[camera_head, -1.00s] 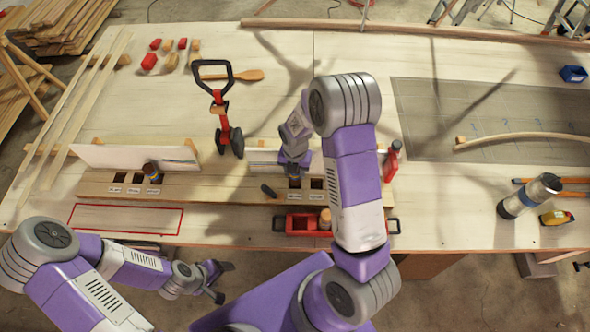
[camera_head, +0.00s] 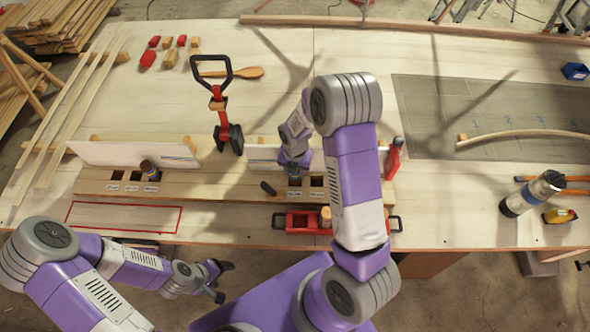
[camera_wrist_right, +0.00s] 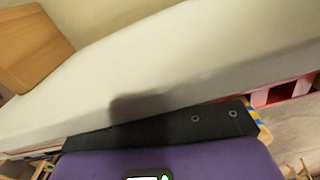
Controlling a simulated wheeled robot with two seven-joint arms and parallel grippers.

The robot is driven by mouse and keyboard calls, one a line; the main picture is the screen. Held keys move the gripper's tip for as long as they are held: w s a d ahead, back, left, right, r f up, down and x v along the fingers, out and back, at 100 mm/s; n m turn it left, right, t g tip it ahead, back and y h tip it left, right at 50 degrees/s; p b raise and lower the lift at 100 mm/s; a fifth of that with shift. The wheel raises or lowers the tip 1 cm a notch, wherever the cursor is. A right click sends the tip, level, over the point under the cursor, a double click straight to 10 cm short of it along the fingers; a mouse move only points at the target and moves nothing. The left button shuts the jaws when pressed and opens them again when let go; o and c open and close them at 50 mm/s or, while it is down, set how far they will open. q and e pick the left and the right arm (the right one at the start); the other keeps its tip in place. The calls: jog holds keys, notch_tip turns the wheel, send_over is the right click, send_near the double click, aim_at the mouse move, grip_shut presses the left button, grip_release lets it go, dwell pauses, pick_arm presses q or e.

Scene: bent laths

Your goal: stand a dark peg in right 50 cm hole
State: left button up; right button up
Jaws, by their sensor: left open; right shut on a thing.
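My right gripper (camera_head: 294,164) is shut on a dark peg with a coloured band (camera_head: 294,171), just over the left hole of the right wooden hole block (camera_head: 230,189). Whether the peg's tip is inside the hole cannot be told. More square dark holes (camera_head: 316,181) lie to its right, partly beside my arm. On the left block a banded peg (camera_head: 150,168) stands at the right-hand hole. My left gripper (camera_head: 219,281) is open and empty in front of the table edge.
White upright boards (camera_head: 130,154) stand behind the holes; one fills much of the right wrist view (camera_wrist_right: 150,70). A red tray (camera_head: 302,222) sits in front of the right block. A red-black clamp tool (camera_head: 218,105) stands between the boards. A red-outlined area (camera_head: 120,217) is clear.

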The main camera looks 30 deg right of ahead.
jog(key=shift+f+b, duration=0.55)
jog(key=shift+f, duration=0.2)
jog(key=o, duration=1.2)
jog(key=shift+r, duration=0.1)
jog(key=shift+r+p, duration=3.35)
jog(key=shift+r, duration=1.2)
jog(key=shift+f, duration=0.1)
